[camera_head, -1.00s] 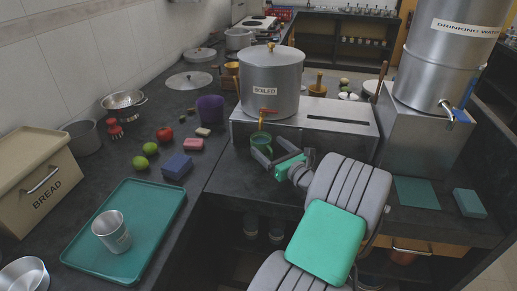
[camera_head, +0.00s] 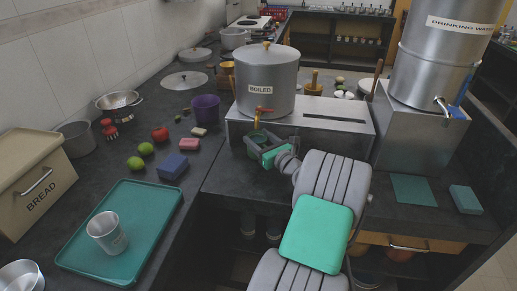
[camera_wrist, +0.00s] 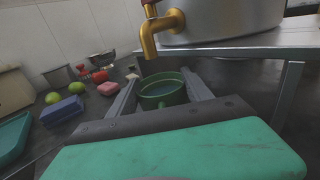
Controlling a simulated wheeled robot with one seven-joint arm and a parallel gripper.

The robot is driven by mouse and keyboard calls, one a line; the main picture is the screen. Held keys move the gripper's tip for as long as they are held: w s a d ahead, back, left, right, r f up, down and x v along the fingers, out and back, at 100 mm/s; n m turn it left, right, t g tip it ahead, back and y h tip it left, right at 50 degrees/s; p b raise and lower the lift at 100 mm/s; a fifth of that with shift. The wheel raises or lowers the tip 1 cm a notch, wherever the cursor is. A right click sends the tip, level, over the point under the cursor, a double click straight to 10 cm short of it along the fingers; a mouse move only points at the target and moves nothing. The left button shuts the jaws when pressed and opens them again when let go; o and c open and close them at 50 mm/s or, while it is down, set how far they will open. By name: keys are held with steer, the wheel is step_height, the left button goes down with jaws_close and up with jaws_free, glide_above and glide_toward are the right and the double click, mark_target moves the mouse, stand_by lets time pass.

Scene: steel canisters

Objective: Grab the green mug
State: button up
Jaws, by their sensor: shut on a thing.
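The green mug (camera_head: 258,135) stands on the dark counter below the brass tap of the steel canister marked BOILED (camera_head: 267,88). My gripper (camera_head: 257,145) reaches in from the front right, with its fingers shut on the mug's sides. In the wrist view the mug (camera_wrist: 162,92) is upright between the two fingers (camera_wrist: 160,97), below the brass tap (camera_wrist: 155,35). I look into its open top, and its lower part is partly hidden by my gripper.
The BOILED canister stands on a steel stand (camera_head: 310,122) close behind. A purple cup (camera_head: 206,108), a blue block (camera_head: 172,166) and a pink block (camera_head: 189,144) are to the left. A teal tray (camera_head: 150,215) holds a steel cup (camera_head: 106,233). The DRINKING WATER canister (camera_head: 432,65) is at right.

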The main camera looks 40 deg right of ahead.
jaws_close()
steer(key=shift+r, duration=0.2)
